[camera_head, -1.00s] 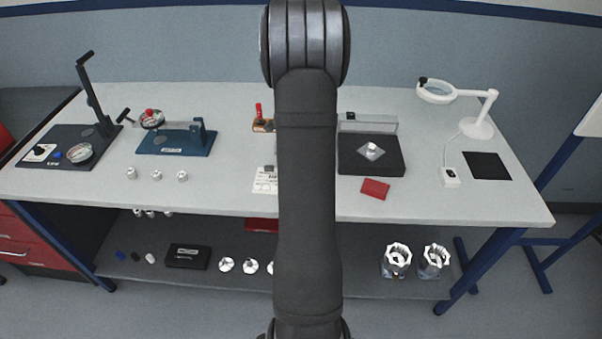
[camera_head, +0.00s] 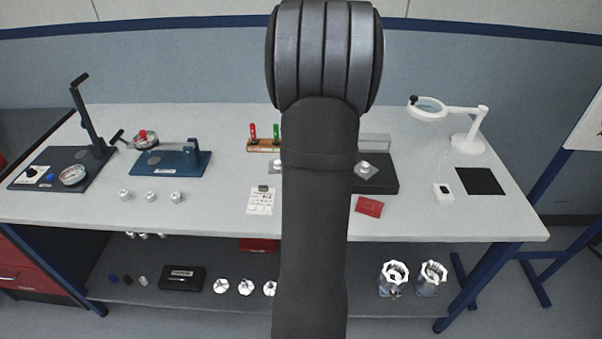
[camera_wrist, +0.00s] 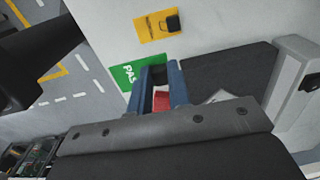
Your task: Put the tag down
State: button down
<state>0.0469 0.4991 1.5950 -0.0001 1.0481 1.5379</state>
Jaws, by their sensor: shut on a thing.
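In the wrist view my gripper (camera_wrist: 160,84) has its two blue fingers close around a small red piece (camera_wrist: 161,101), which appears to be the tag. Only part of the piece shows between the fingers; the gripper body hides the rest. A green card marked "PAS" (camera_wrist: 128,74) lies just beyond the fingertips, partly covered by them. I cannot tell whether the red piece touches the surface below. My gripper is not visible in the head view, where my arm fills the middle.
In the wrist view, a yellow card (camera_wrist: 158,25) with a black item lies beyond the green one, and a pale box (camera_wrist: 295,88) stands right. The head view shows a grey bench (camera_head: 225,215) with fixtures, a red flat piece (camera_head: 369,206) and a white magnifier lamp (camera_head: 468,143).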

jog(key=shift+s+d+r, duration=0.3)
jog(key=shift+d+r, duration=0.15)
jog(key=shift+d, duration=0.15)
jog(key=shift+s+d+r, duration=0.25)
jog(key=shift+d+r, duration=0.15)
jog(key=shift+d, duration=0.2)
jog(key=shift+s+d+r, duration=0.1)
jog(key=shift+s+r, duration=0.05)
jog(key=shift+r, duration=0.05)
jog(key=s+a+n, duration=0.2)
jog(key=a+n, duration=0.7)
jog(key=a, duration=0.1)
send_over(254, 200)
notch_tip(254, 200, down, 6)
jog(key=shift+f, duration=2.1)
jog(key=shift+f, duration=0.1)
jog(key=c, duration=1.3)
grip_release()
jog(key=shift+c, duration=0.2)
